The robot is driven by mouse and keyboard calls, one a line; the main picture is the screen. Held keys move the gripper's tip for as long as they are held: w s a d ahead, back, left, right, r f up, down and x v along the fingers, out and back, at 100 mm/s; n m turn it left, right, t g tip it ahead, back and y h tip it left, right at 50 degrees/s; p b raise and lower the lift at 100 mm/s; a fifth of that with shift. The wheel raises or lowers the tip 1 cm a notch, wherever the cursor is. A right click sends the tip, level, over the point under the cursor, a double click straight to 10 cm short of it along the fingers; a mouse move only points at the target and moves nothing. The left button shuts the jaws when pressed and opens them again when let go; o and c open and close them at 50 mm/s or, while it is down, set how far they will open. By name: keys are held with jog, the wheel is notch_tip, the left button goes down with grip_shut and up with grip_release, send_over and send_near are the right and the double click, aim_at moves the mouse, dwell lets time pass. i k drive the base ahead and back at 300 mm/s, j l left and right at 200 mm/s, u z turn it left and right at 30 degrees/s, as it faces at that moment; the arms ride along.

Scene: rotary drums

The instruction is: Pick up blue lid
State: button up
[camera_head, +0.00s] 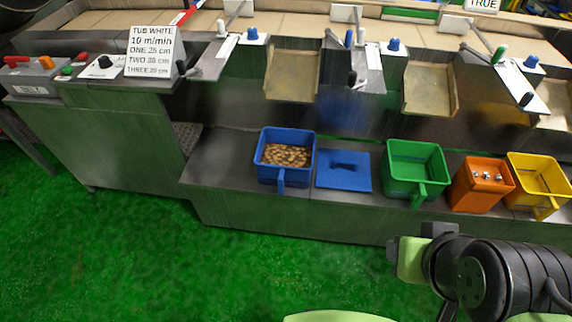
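The blue lid (343,184) is a flat square with a raised handle on its middle. It lies flat on the dark metal ledge (232,170), between a blue tub on its left and a green tub on its right. Part of my arm, black and light green, shows at the lower right, well in front of the ledge and apart from the lid. No gripper fingers can be made out, and nothing covers the lid.
The blue tub (281,183) holds small brown pieces. The green tub (409,183) looks empty. An orange container (477,196) and a yellow tub (541,199) stand farther right. Metal chutes (292,76) hang above the ledge. Green floor in front is clear.

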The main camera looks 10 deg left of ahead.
aim_at(342, 169)
jog(key=i+j+u, duration=0.1)
jog(key=i+u, duration=0.4)
jog(key=i, duration=0.15)
jog(key=i+l+u, duration=0.15)
jog(key=i+u, duration=0.35)
jog(key=i, duration=0.1)
